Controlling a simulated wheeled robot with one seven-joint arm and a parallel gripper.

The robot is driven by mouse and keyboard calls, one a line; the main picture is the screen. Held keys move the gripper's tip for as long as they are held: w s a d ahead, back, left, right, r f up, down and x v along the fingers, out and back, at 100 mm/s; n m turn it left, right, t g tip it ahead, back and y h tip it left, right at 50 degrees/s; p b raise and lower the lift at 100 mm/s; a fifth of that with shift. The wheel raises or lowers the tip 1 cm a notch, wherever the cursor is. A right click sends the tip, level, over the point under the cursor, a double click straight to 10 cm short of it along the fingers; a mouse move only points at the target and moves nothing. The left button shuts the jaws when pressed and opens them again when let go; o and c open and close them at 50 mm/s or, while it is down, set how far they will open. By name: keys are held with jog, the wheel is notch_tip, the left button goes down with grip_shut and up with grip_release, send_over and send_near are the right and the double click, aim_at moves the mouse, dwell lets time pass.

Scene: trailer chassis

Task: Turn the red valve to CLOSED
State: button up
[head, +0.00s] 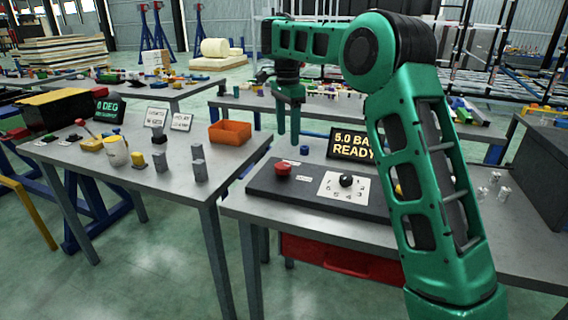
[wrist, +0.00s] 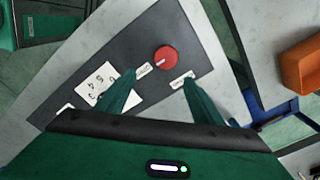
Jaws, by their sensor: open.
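The red valve (head: 283,169) is a round red knob on a dark panel (head: 262,183) on the right-hand table. In the wrist view the red valve (wrist: 166,57) carries a short white mark, with a small white label on either side whose text I cannot read. My gripper (head: 288,138) points down above and behind the panel, apart from the valve. In the wrist view my gripper (wrist: 159,77) has its two green fingers spread with nothing between them, and the valve appears beyond the fingertips.
A black knob (head: 346,180) on a white numbered card sits right of the valve. A display (head: 350,146) behind it reads "5.0 BA… READY", partly hidden by my arm. The left table (head: 180,183) holds an orange bin (head: 230,132), grey blocks and a white pot. A gap separates the tables.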

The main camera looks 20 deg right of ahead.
aim_at(283, 165)
jog(key=f, duration=0.3)
jog(key=a+f, duration=0.1)
jog(key=f, duration=0.3)
jog(key=w+f, duration=0.1)
jog(key=f, duration=0.3)
jog(key=shift+a+f, duration=0.1)
jog(key=shift+a, duration=0.05)
jog(key=shift+c, duration=0.5)
jog(key=c, duration=0.9)
jog(key=shift+d, duration=0.25)
jog(key=shift+a, duration=0.15)
jog(key=shift+c, duration=0.2)
